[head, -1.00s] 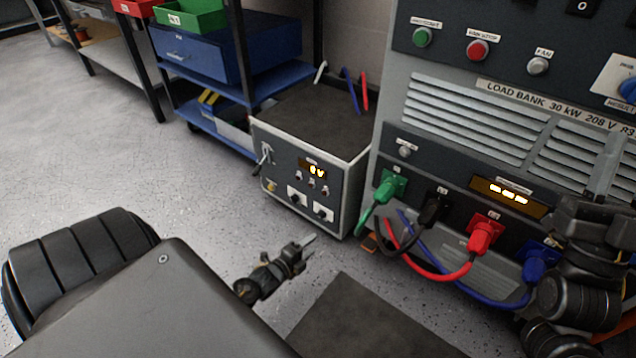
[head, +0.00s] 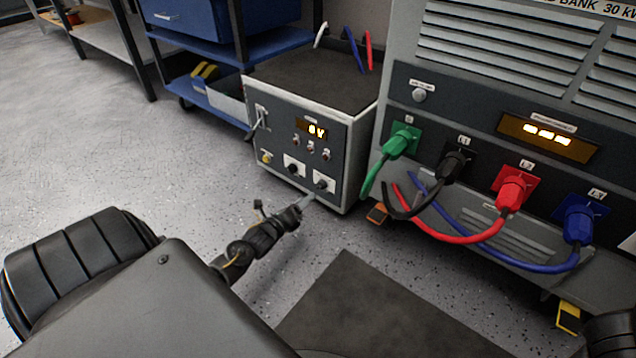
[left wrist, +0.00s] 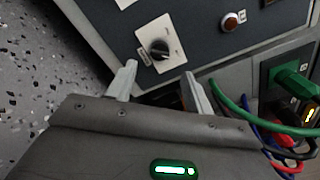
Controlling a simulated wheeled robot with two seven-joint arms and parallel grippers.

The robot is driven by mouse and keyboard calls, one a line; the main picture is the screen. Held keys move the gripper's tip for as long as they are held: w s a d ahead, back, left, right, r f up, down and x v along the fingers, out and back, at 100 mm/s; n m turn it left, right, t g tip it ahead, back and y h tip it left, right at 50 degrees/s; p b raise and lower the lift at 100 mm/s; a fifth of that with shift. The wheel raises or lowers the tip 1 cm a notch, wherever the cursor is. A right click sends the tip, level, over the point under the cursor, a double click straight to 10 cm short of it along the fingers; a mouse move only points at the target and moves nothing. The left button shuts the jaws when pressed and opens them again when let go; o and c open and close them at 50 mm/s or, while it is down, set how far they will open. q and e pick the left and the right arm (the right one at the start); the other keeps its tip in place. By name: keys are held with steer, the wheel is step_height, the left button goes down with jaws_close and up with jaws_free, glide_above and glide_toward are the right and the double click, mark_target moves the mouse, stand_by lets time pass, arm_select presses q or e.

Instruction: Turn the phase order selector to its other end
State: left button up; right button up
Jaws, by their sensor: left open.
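The grey supply box (head: 262,190) stands on the floor with two black rotary knobs on white plates low on its front. The labels are too small to read, so I cannot tell which is the phase order selector. My left gripper (head: 306,202) is just in front of and below the right knob (head: 323,183). In the left wrist view, my open, empty left gripper (left wrist: 160,75) has its fingertips apart, below one knob (left wrist: 160,49) and not around it. The left knob (head: 294,167) is farther away. My right gripper is not in view.
The load bank (head: 470,95) stands close on the right, with green (head: 401,142), black, red and blue plugs and hanging cables. A blue cart (head: 235,105) is behind on the left. The floor in front of the box is clear.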

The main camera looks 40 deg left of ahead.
mark_target(321, 185)
arm_select(q)
steer(key=w+b, duration=0.3)
steer(key=w, duration=0.4)
steer(key=shift+a, duration=0.1)
steer(key=shift+c, duration=0.4)
